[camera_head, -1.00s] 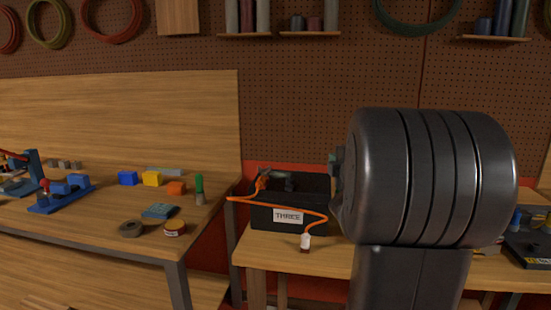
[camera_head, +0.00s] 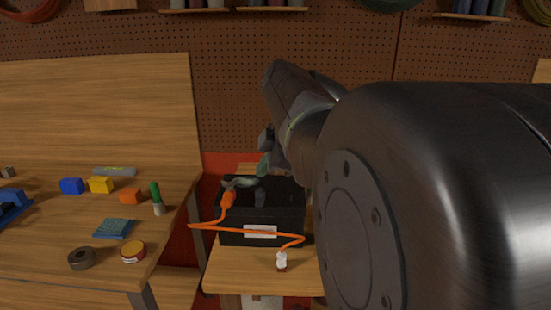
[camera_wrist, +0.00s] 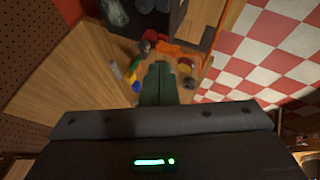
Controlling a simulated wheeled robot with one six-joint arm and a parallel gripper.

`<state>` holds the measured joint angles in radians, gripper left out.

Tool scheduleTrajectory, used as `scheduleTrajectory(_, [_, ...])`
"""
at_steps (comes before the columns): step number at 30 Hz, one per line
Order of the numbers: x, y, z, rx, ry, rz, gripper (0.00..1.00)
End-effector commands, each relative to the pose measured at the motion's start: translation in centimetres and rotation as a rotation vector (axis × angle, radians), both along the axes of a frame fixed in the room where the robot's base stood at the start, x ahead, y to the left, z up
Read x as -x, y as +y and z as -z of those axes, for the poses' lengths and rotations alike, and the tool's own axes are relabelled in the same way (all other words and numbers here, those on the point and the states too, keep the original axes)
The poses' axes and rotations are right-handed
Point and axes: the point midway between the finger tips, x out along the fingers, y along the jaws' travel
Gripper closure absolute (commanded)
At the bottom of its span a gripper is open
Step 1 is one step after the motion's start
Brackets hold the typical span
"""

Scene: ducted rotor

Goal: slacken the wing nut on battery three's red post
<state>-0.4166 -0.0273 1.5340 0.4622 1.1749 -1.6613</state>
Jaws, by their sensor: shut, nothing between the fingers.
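Battery three (camera_head: 262,237) is a black box with a white label on the smaller bench. In the head view its label is too blurred to read now, but it read THREE earlier. An orange cable (camera_head: 262,228) crosses its front, with an orange end (camera_head: 228,201) at the top left and a loose white-tipped end (camera_head: 282,262) on the bench. The red post and its wing nut cannot be made out. My gripper (camera_head: 264,166) is over the battery's rear top. In the wrist view its green fingers (camera_wrist: 158,85) are together and empty, with orange cable (camera_wrist: 180,47) beyond them.
The left bench holds a blue block (camera_head: 71,186), yellow block (camera_head: 101,185), orange block (camera_head: 131,197), green-handled tool (camera_head: 156,196), tape roll (camera_head: 82,259) and tin (camera_head: 133,252). A pegboard (camera_head: 235,100) stands behind. My arm hides the right side.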

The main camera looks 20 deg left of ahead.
Motion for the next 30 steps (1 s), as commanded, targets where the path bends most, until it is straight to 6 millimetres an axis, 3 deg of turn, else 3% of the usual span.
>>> scheduleTrajectory(3, [1.0,0.5,-0.3,-0.011,0.023,-0.037,1.00])
scheduleTrajectory(8, [0.8,1.5,1.0,-0.010,0.028,-0.040,1.00])
scheduleTrajectory(20, [-0.9,6.2,7.7,-0.007,0.029,-0.038,1.00])
scheduleTrajectory(30, [-3.9,8.0,7.6,-0.010,0.025,-0.035,1.00])
